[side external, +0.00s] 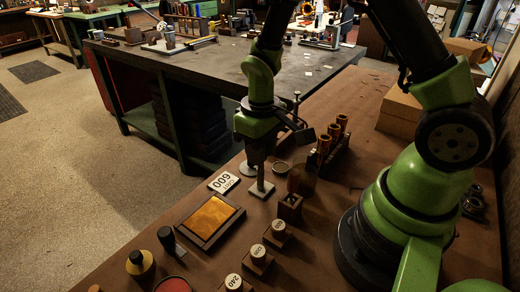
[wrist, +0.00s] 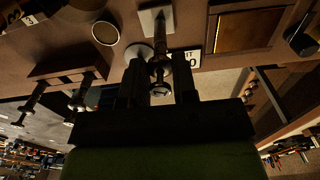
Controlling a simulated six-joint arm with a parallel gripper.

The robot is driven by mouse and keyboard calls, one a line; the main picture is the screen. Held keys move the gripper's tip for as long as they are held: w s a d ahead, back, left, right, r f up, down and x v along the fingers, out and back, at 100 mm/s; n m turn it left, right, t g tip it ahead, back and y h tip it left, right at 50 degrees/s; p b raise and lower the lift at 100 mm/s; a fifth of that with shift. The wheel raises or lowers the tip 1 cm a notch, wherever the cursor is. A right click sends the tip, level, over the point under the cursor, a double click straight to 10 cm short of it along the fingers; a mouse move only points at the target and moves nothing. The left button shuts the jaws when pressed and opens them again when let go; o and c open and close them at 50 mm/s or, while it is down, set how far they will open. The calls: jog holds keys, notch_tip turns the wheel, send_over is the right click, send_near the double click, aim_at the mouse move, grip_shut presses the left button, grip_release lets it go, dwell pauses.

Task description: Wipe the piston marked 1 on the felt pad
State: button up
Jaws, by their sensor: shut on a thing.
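My gripper (side external: 258,160) points down over the brown bench and is shut on a slim upright rod. In the wrist view the rod (wrist: 158,50) stands between my fingers, with a rounded knob end. A grey square plate (side external: 261,190) is at its lower end; I cannot tell whether it touches the bench.
Wooden blocks with round labelled tops (side external: 258,252) stand in front.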

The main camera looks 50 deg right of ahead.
jog(key=shift+d, duration=0.7)
jog(key=shift+a, duration=0.2)
jog(key=shift+a, duration=0.3)
jog(key=shift+r, duration=2.5)
jog(key=shift+w+a+r, duration=0.1)
jog(key=shift+a+r, duration=0.05)
jog(key=shift+r, duration=0.8)
jog(key=shift+a+r, duration=0.1)
jog(key=shift+r, duration=0.8)
